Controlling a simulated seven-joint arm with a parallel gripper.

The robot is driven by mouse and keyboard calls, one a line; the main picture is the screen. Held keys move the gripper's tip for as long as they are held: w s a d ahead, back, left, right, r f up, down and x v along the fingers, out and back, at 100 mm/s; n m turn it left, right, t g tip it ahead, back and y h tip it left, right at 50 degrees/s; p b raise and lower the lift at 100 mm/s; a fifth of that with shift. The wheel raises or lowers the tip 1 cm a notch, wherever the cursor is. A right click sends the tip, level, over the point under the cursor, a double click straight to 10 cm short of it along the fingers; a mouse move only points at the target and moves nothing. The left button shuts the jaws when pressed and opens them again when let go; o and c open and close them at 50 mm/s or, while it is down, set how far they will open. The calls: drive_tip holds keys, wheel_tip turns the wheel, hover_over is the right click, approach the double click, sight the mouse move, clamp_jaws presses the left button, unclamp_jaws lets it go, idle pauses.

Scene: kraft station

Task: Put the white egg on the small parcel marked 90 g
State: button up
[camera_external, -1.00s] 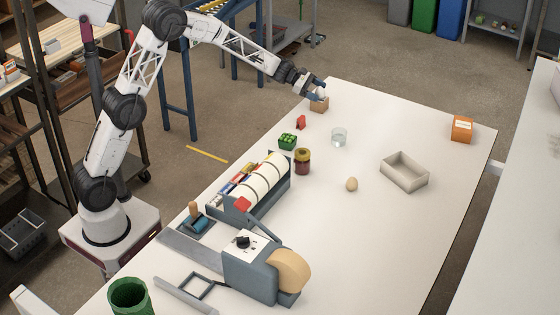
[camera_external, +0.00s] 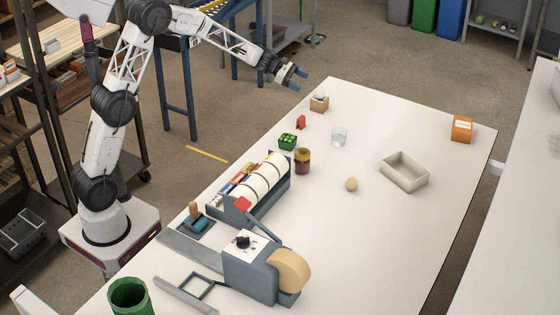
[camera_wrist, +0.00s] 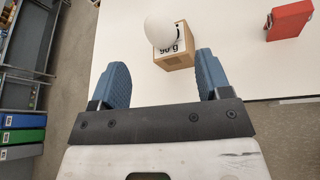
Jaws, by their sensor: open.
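The white egg (camera_wrist: 160,28) rests on top of the small brown parcel (camera_wrist: 175,60) in the wrist view. The parcel's visible face reads "90 g". In the external view the parcel (camera_external: 319,105) stands near the far left corner of the table, with the egg (camera_external: 321,96) small and pale on top. My gripper (camera_external: 301,73) is open and empty, up and to the left of the parcel, apart from it. In the wrist view its two blue fingers (camera_wrist: 161,78) are spread, with the parcel and egg beyond them.
A red object (camera_external: 301,122), a green carton (camera_external: 287,142), a glass (camera_external: 339,137) and a jar (camera_external: 302,161) stand nearby. A brown egg (camera_external: 351,184) lies mid-table beside a grey tray (camera_external: 388,177). An orange box (camera_external: 462,128) stands at right. The table between them is clear.

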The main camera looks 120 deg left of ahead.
drive_tip(key=shift+v, duration=1.8)
drive_tip(key=shift+w, duration=0.1)
